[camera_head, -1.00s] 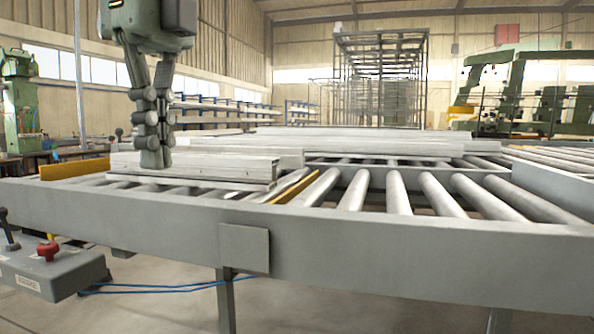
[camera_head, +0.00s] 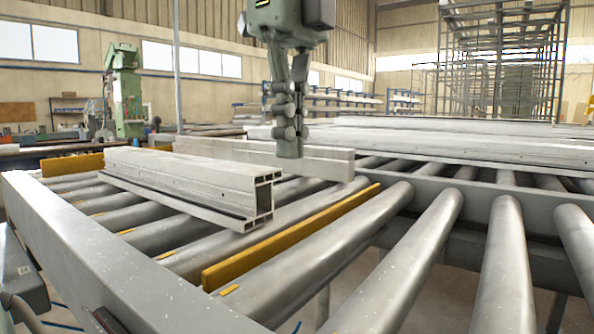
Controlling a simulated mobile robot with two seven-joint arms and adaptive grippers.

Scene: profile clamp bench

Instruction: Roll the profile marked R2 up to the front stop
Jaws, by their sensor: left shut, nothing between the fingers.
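A grey aluminium profile (camera_head: 190,182) with a hollow, stepped end lies on the rollers at left centre. A second, plainer pale profile (camera_head: 325,166) lies behind it. No R2 mark is legible on either one. My left gripper (camera_head: 289,148) points down with its fingers together and empty. Its tips overlap the rear profile in the picture, to the right of and beyond the near profile's end; I cannot tell whether they touch it. A yellow bar (camera_head: 290,236) stands across the rollers at front centre, and another yellow bar (camera_head: 72,165) stands at the left. Which is the front stop is not marked.
The grey side rail (camera_head: 110,255) of the roller table runs along the near left. Bare rollers (camera_head: 400,262) fill the right foreground. More long profiles (camera_head: 430,142) lie at the back right. A green machine (camera_head: 125,95) stands beyond the table at left.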

